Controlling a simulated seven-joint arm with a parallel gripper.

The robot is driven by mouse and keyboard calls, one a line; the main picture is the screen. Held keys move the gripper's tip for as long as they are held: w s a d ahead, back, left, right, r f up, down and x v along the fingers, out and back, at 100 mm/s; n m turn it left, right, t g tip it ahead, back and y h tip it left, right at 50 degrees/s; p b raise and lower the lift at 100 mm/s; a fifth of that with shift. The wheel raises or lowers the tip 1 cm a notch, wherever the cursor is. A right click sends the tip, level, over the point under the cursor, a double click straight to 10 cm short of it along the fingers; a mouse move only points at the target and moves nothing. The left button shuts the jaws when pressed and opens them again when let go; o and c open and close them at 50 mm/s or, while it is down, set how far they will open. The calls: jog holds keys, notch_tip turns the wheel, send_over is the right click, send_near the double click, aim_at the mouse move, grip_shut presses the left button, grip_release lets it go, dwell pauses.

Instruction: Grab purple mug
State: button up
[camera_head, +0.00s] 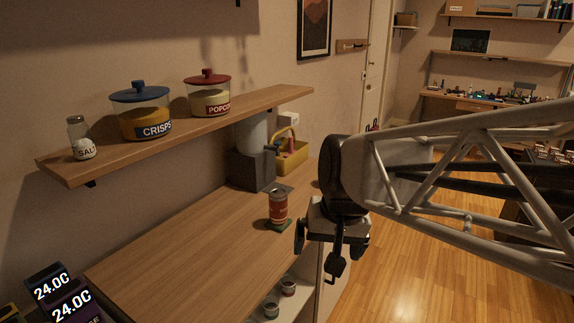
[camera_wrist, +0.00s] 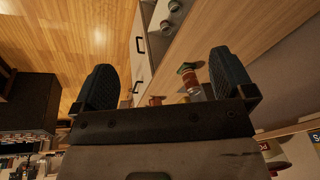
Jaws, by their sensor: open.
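I cannot make out a purple mug in either view. My gripper (camera_head: 328,250) hangs beside the right edge of the wooden counter (camera_head: 190,240) in the head view. In the wrist view my gripper (camera_wrist: 162,65) is open, its two dark fingers wide apart with nothing held between them. A red-brown can-like container (camera_head: 278,206) stands on a small green mat on the counter, left of my gripper and apart from it. It also shows in the wrist view (camera_wrist: 190,79), near the right finger.
Two small cups (camera_head: 271,308) (camera_head: 288,287) sit in the open space below the counter. A wall shelf (camera_head: 190,125) with jars overhangs the counter. A dark box (camera_head: 252,169) and yellow caddy (camera_head: 293,157) stand at the back. The counter's middle is clear.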

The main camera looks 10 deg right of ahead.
jog(key=w+d+r+m+t+y, duration=0.15)
jog(key=w+d+m, duration=0.3)
jog(key=w, duration=1.05)
jog(key=w+d+f+m+y, duration=0.15)
jog(key=w+d+m, duration=0.3)
jog(key=w, duration=0.95)
jog(key=w+d+r+m+t+y, duration=0.15)
jog(key=w+d+m, duration=0.3)
jog(key=w, duration=1.05)
jog(key=w+d+f+m+t, duration=0.2)
jog(key=w+d+f+m, duration=0.2)
jog(key=w+d+f, duration=0.2)
jog(key=w+d+f+m+t+y, duration=0.1)
jog(key=w+d+f+m, duration=0.3)
jog(key=w+d, duration=0.7)
jog(key=w+d+f+m+t+y, duration=0.1)
jog(key=w+d+f+m, duration=0.3)
jog(key=w+d+f, duration=0.4)
jog(key=d+t, duration=0.1)
jog(key=d, duration=0.4)
jog(key=shift+w+d+t, duration=0.15)
jog(key=shift+w+t, duration=0.1)
jog(key=shift+t, duration=0.05)
jog(key=shift+f+m, duration=0.1)
jog(key=shift+m, duration=0.15)
jog(key=shift+w, duration=0.1)
jog(key=shift+x, duration=1.25)
